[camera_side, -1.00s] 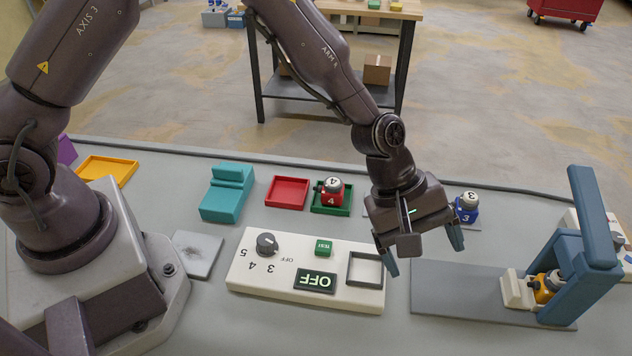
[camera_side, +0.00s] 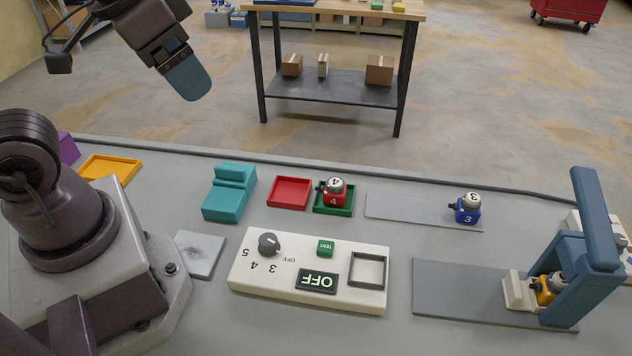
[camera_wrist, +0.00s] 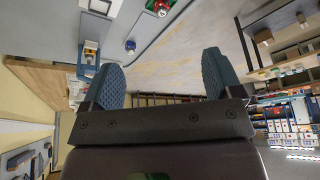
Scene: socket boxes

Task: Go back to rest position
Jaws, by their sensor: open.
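My gripper (camera_wrist: 160,80) is open and empty in the wrist view, its two blue finger pads wide apart. In the side view my gripper (camera_side: 186,76) is raised high at the upper left, well above and clear of the table. The red box marked 4 (camera_side: 334,198) sits in the green tray (camera_side: 320,209). The blue box marked 3 (camera_side: 466,214) stands on the right end of a thin grey strip (camera_side: 410,208). The yellow box (camera_side: 546,292) sits by a cream block, under the blue frame (camera_side: 585,255).
The cream test panel (camera_side: 255,285) has a dial, a green button, a display reading OFF and an empty square frame. An empty red tray (camera_side: 290,192), a teal block (camera_side: 228,202) and a yellow-orange tray (camera_side: 108,168) stand farther left. The space around my raised gripper is clear.

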